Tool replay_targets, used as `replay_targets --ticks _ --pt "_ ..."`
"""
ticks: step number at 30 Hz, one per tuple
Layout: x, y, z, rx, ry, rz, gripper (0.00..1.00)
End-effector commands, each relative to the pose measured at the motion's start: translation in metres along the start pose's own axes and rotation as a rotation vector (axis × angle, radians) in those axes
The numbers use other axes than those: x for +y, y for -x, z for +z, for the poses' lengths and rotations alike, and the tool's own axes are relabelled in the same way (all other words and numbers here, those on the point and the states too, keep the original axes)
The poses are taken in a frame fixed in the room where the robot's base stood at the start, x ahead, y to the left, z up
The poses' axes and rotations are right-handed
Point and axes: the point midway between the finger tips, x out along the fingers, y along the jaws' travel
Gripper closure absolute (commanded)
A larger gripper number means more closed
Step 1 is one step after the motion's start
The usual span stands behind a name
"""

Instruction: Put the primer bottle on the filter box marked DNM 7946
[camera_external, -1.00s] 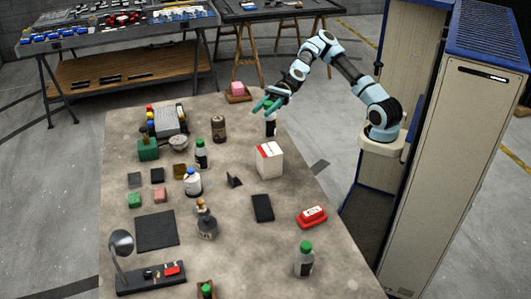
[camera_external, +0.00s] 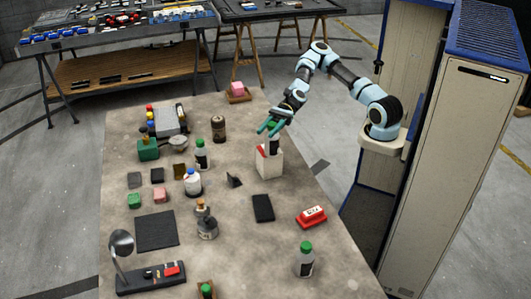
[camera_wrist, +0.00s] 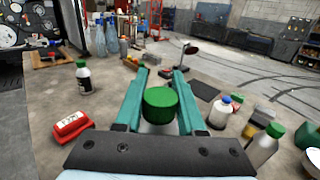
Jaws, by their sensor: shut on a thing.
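My gripper (camera_external: 272,129) is shut on a green-capped bottle (camera_external: 274,146) with a dark label, held upright. Its green cap (camera_wrist: 160,103) shows between my two teal fingers in the wrist view (camera_wrist: 160,84); its lower body is hidden there. In the external view the bottle is at the top of a white box with a red mark (camera_external: 269,165), overlapping its upper face. I cannot tell whether the bottle touches the box. The box's lettering is too small to read, and the box is hidden in the wrist view.
Other green-capped bottles stand at the near right (camera_external: 304,261) and left of the box (camera_external: 201,155). A blue-capped white bottle (camera_external: 193,182), a red case (camera_external: 311,216) and a dark flat block (camera_external: 263,208) are nearby. The table between them is partly clear.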

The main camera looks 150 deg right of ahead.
Motion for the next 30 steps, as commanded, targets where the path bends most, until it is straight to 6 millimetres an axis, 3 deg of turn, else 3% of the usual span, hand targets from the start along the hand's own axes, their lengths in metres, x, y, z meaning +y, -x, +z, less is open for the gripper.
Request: replay_targets --ticks 9,10,17,26,30 --pt "0.000 0.000 -0.003 -0.001 -0.001 -0.001 1.00" --pt "0.000 0.000 -0.003 0.000 -0.001 -0.001 0.58" --pt "0.000 0.000 -0.002 0.000 0.000 -0.001 0.32" --pt "-0.001 0.000 0.000 0.000 0.001 -0.001 0.32" --pt "-0.002 0.013 -0.002 -0.001 -0.001 -0.004 0.32"
